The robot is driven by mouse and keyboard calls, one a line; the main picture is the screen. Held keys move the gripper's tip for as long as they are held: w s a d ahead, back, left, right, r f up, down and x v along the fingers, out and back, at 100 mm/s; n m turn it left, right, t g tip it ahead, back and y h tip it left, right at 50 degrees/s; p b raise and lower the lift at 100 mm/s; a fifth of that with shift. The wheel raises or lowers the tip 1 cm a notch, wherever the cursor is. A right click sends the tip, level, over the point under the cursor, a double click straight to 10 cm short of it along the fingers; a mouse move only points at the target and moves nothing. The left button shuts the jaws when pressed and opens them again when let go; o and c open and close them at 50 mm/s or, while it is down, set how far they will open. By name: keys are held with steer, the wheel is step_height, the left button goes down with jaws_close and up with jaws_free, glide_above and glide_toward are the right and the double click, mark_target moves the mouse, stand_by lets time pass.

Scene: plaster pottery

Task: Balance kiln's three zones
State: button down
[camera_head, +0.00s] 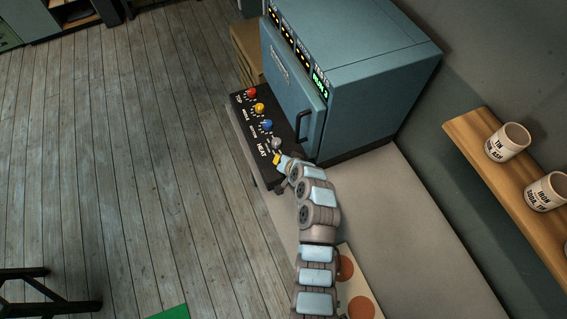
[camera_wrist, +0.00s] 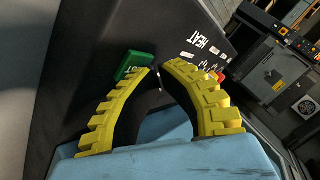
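The blue kiln (camera_head: 340,70) stands against the wall, door shut with a dark handle. Its front has a column of orange readouts and one green readout (camera_head: 320,84). A black control panel (camera_head: 240,112) below it carries a red knob (camera_head: 251,93), a yellow knob (camera_head: 259,108), a blue knob (camera_head: 266,125) and a grey knob (camera_head: 277,143). My gripper (camera_head: 277,158) is by the panel's HEAT end, close to the grey knob. In the wrist view, its yellow fingertips (camera_wrist: 157,69) nearly meet, with nothing visible between them. A green piece (camera_wrist: 136,60) on the panel shows beside the left fingertip; contact is unclear.
A wooden shelf (camera_head: 475,128) with labelled mugs (camera_head: 508,143) is on the right wall. A pale surface (camera_head: 420,230) lies right of my arm. The plank floor (camera_head: 120,150) at left is open. A dark machine (camera_wrist: 280,72) stands at right in the wrist view.

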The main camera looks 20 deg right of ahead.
steer(key=shift+r+p, duration=0.35)
steer(key=shift+r, duration=0.35)
steer(key=shift+r, duration=0.1)
steer(key=shift+r+p, duration=1.35)
steer(key=shift+r, duration=1.15)
